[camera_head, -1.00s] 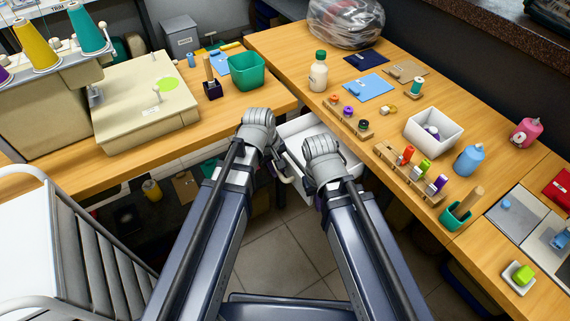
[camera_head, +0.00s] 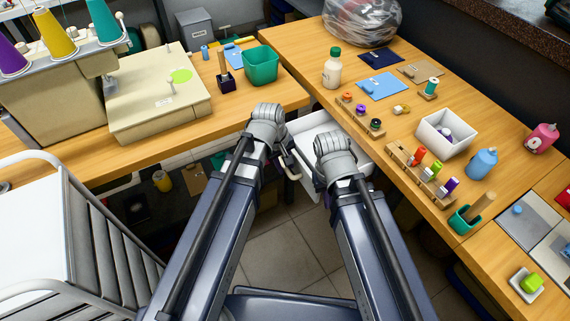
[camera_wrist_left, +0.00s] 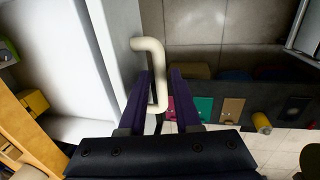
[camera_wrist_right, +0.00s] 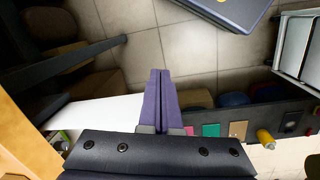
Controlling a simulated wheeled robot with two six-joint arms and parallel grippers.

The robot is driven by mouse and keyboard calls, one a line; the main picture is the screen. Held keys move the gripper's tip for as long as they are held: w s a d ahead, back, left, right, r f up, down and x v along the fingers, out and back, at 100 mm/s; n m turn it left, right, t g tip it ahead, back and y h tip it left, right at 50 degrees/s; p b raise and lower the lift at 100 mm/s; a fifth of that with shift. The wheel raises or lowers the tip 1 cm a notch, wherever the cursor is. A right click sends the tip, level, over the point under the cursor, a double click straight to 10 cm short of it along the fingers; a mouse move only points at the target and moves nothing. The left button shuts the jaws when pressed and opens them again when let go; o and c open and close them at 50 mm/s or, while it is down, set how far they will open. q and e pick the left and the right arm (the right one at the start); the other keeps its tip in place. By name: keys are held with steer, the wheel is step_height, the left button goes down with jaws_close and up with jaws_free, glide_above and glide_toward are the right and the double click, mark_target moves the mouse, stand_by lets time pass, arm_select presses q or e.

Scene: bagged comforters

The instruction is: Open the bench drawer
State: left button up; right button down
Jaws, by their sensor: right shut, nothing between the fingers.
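The white bench drawer (camera_head: 353,152) stands pulled out from under the right-hand bench at the inside corner, its inside partly visible behind my arms. Its cream bar handle (camera_head: 291,168) also shows in the left wrist view (camera_wrist_left: 150,52).
The right bench top (camera_head: 300,50) carries a bottle (camera_head: 333,68), spools, a white box (camera_head: 445,133) and a green cup (camera_head: 466,219). The sewing machine (camera_head: 50,90) stands on the left bench. A white slatted cart (camera_head: 85,235) is close on the left. Tiled floor lies below my arms.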

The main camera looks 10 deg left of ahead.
arm_select(q)
step_height(320, 180, up, 8)
steer(key=a+p, duration=0.1)
steer(key=p, duration=0.6)
steer(key=shift+s+f, duration=0.25)
steer(key=shift+s, duration=0.2)
steer(key=shift+a, duration=0.1)
steer(key=s+d+r+m+g+y+p, duration=0.1)
steer(key=s+d+r+m+y+p, duration=0.1)
steer(key=s+r+m+p, duration=0.6)
steer(key=s+m+y+p, duration=0.1)
steer(key=m, duration=0.2)
steer(key=shift+s+d+r, duration=0.25)
steer(key=shift+d+r, duration=0.1)
steer(key=shift+r, duration=0.05)
